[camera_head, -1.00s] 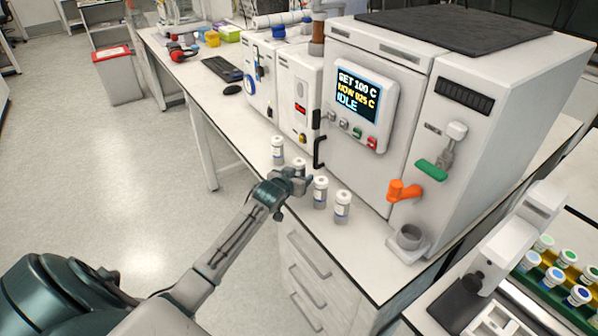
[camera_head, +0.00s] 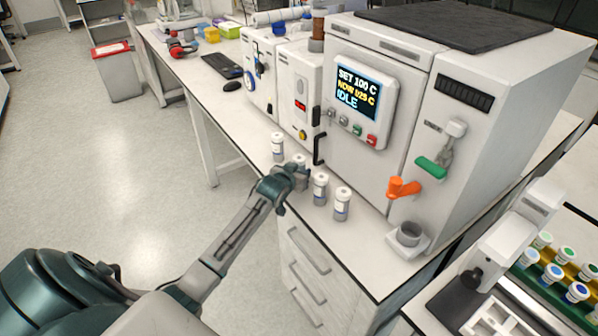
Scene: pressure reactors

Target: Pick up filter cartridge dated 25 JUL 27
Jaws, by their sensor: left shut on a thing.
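Several white-and-grey filter cartridges stand in a row along the bench edge. The farthest cartridge (camera_head: 278,147) stands clear at the left. The second cartridge (camera_head: 299,159) is mostly hidden behind my left gripper (camera_head: 300,174), which is shut on it. The third cartridge (camera_head: 320,189) stands just right of the gripper, and the nearest cartridge (camera_head: 342,204) stands to its right. The date labels are too small to read, and I cannot tell whether the held cartridge touches the bench. My right gripper is not in view.
The large reactor cabinet (camera_head: 400,80) with a screen reading IDLE stands behind the row. Its orange handle (camera_head: 403,188) and a grey cup (camera_head: 409,235) are to the right. A rack of capped vials (camera_head: 555,275) is at far right.

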